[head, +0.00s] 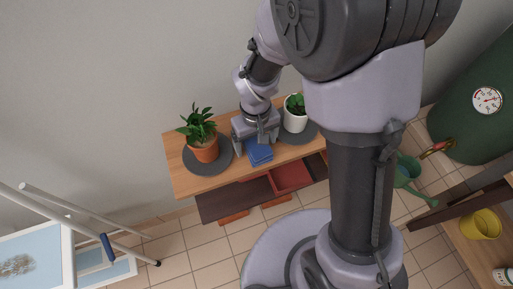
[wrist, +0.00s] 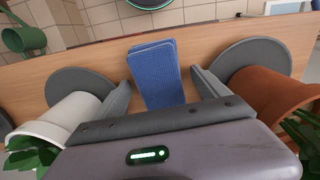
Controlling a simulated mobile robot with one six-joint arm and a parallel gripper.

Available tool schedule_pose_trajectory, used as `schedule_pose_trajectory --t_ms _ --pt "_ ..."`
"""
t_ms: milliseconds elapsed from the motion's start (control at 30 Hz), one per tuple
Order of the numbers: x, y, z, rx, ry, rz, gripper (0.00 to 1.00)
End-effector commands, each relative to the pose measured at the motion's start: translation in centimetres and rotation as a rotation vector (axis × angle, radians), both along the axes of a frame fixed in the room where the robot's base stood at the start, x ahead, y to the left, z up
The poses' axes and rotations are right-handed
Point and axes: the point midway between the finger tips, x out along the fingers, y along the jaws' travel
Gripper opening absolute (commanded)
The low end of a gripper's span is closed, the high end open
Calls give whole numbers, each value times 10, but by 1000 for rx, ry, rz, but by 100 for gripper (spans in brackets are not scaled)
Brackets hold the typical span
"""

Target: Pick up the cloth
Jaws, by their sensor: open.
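The blue cloth (head: 259,152) lies folded on the wooden shelf top (head: 188,184), between two plants. In the wrist view the cloth (wrist: 155,70) lies between the fingertips of my gripper (wrist: 162,82), with a gap of bare wood on each side. My gripper (head: 256,140) is open and empty, low over the shelf top. The gripper's body hides the near end of the cloth in the wrist view. I cannot tell how high the fingertips are above the wood.
A terracotta pot plant (head: 204,148) on a dark round mat (head: 190,163) stands left of the cloth. A white pot plant (head: 294,120) on another mat (head: 309,132) stands close on the right. An open red drawer (head: 291,178) is below the shelf top.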

Motion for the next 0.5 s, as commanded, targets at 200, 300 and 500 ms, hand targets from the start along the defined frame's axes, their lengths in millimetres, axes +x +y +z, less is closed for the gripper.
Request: schedule_pose_trajectory --t_ms 200,300,500 --pt "0 0 -4 1 -2 0 85" --pt "0 0 -4 1 -2 0 65" --pt "0 0 -4 1 -2 0 26"
